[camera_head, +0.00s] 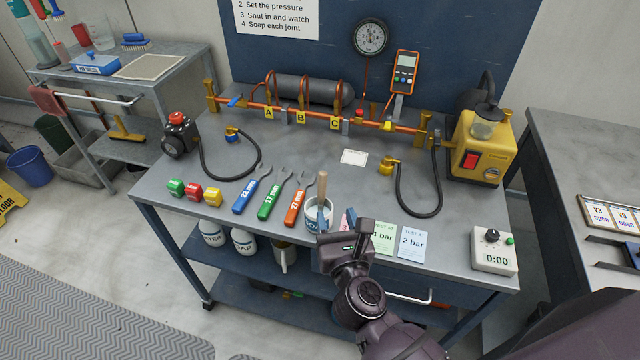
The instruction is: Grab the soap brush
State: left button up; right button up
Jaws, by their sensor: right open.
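The soap brush (322,187) stands upright in a small white pot (311,220) near the front edge of the workbench. Its wooden handle points up; its lower end is hidden inside the pot. My right gripper (344,232) is open, just in front and to the right of the pot in the picture. It overlaps the pot's lower right side, and I cannot tell whether they touch. The handle is not between its fingers. My left gripper is not in view.
Blue, green and orange wrenches (293,203) lie left of the pot. Test cards (411,242) lie to the right, one partly hidden by my gripper. A timer (493,252) sits at the right corner. A hose (401,195) curves behind. The bench middle is mostly clear.

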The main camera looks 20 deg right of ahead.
aim_at(324, 183)
jog(key=shift+m, duration=0.3)
jog(key=shift+w+d+r, duration=0.1)
jog(key=shift+w+d, duration=0.05)
jog(key=shift+w, duration=1.7)
jog(key=shift+w+d+f, duration=0.1)
jog(key=shift+w+d, duration=0.05)
jog(key=shift+w, duration=1.7)
jog(key=shift+w+d+r, duration=0.1)
jog(key=shift+w+d, duration=0.05)
jog(key=shift+w, duration=1.7)
grip_shut()
